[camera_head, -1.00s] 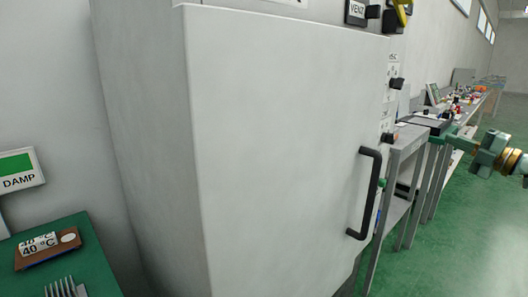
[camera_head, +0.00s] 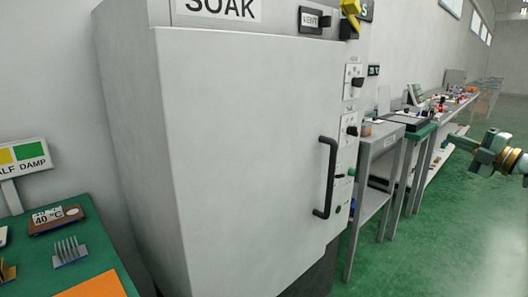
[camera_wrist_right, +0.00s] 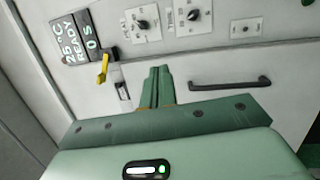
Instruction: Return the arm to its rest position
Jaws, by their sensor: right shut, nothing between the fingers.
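My right gripper (camera_head: 454,140) is at the right side of the head view, its green fingers pointing left. It is to the right of the cabinet handle and apart from it. In the right wrist view the two green fingers (camera_wrist_right: 157,88) are together with nothing between them. Beyond them in that view are a cabinet front with a yellow lever (camera_wrist_right: 103,68), dials and a black bar handle (camera_wrist_right: 230,84). My left gripper is not in view.
A large grey SOAK cabinet (camera_head: 235,150) with a black handle (camera_head: 326,180) fills the middle. A green table (camera_head: 85,262) with cards and forks stands at left. Benches (camera_head: 372,150) line the wall behind my right gripper. Green floor (camera_head: 440,240) is open at lower right.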

